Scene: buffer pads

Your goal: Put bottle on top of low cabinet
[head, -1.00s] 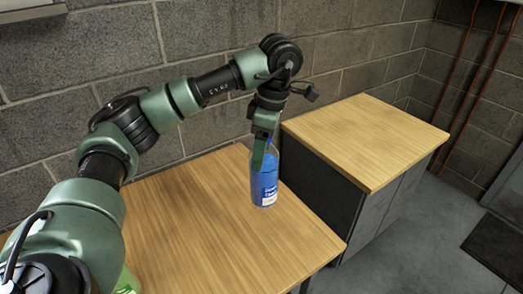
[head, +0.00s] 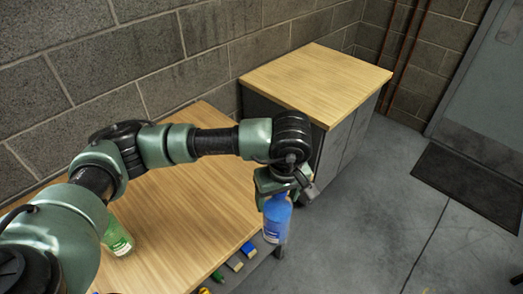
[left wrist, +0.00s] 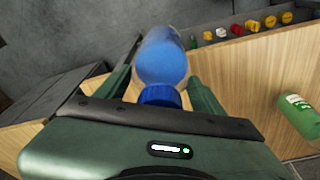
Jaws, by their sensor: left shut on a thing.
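My left gripper (head: 274,192) is shut on a blue bottle (head: 277,219) with a label and holds it upright. In the head view the bottle appears just past the wooden table's right edge, above the floor. In the left wrist view the blue bottle (left wrist: 162,58), with its dark blue cap, sits between the two fingers. The low cabinet (head: 315,82) has a bare wooden top and dark grey sides; it stands beyond the table, up and right of the bottle. My right gripper is not in view.
A green bottle (head: 118,238) stands on the wooden table (head: 185,210). Small coloured items lie on a lower ledge (head: 232,276) by the table's front edge. Open grey floor (head: 375,200) and a dark mat (head: 470,185) lie to the right.

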